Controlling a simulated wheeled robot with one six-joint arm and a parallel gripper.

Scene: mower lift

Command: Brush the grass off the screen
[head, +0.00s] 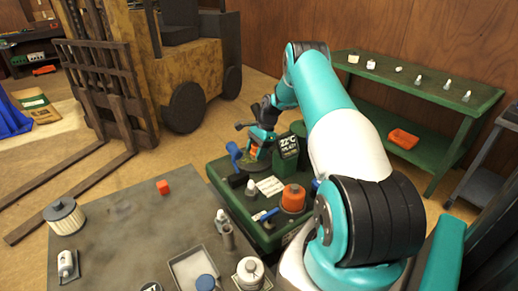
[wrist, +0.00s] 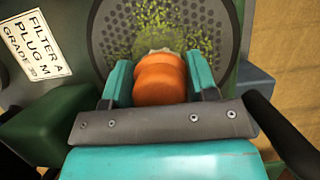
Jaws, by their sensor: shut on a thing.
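My gripper (wrist: 160,72) is shut on the orange handle of the brush (wrist: 159,82), with one teal finger on each side. The brush's pale tip is at the round grey perforated screen (wrist: 219,32); whether the bristles touch it I cannot tell. Yellow-green grass bits (wrist: 122,36) lie scattered over the screen's middle, on both sides of the brush and above it. The handle and fingers hide the screen's lower middle. In the head view my gripper (head: 262,137) is over the far left of the green machine (head: 227,190), and the screen is mostly hidden there.
An orange cap (head: 293,197) sits nearer on the machine. A label (wrist: 34,45) is left of the screen. A grey table (head: 120,235) stands in front.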

